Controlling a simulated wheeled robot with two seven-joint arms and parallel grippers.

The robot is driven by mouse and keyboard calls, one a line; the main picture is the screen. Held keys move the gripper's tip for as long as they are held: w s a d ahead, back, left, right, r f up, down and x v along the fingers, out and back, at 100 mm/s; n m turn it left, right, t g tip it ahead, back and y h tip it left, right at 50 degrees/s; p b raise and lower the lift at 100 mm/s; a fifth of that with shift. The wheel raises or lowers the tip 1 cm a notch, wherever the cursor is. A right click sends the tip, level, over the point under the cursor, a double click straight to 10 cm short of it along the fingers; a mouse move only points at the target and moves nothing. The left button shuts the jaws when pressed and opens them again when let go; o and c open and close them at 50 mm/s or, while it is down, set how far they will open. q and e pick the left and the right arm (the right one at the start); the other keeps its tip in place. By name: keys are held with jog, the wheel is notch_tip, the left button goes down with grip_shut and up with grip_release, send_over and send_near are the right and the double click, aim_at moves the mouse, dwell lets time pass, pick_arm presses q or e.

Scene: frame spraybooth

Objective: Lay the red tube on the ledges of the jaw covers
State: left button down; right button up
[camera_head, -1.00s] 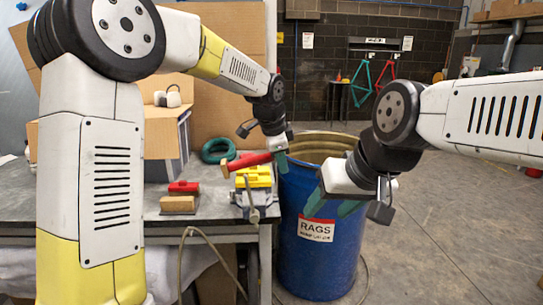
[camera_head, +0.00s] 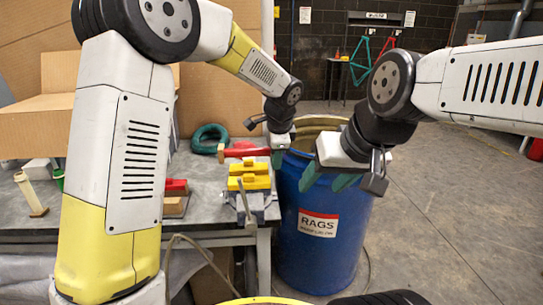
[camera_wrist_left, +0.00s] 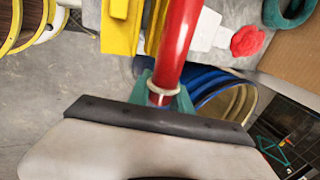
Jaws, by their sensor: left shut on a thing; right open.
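My left gripper (camera_head: 279,155) is shut on one end of the red tube (camera_head: 243,152). The tube points left, about level, at the far side of the vise in the head view. The yellow jaw covers (camera_head: 249,183) sit on the grey vise at the bench edge. In the left wrist view the red tube (camera_wrist_left: 178,45) runs away from the teal fingers, with a pale ring near the grip. There the jaw covers (camera_wrist_left: 122,25) lie to its left. I cannot tell whether tube and covers touch. My right gripper (camera_head: 328,178) is open and empty in front of the drum.
A blue rags drum (camera_head: 318,235) stands right of the bench (camera_head: 75,195). A green coil (camera_head: 209,138) lies behind the vise. A red item (camera_head: 176,185) on a tan block is partly hidden by my left arm. Cardboard stands behind. The floor at right is clear.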

pick_arm(q)
jog(key=shift+d+r, duration=0.1)
jog(key=shift+r, duration=0.05)
jog(key=shift+f, duration=3.95)
jog(key=c, duration=1.1)
grip_release()
jog(key=shift+s, duration=0.1)
jog(key=v, duration=0.7)
jog(key=shift+r, duration=0.35)
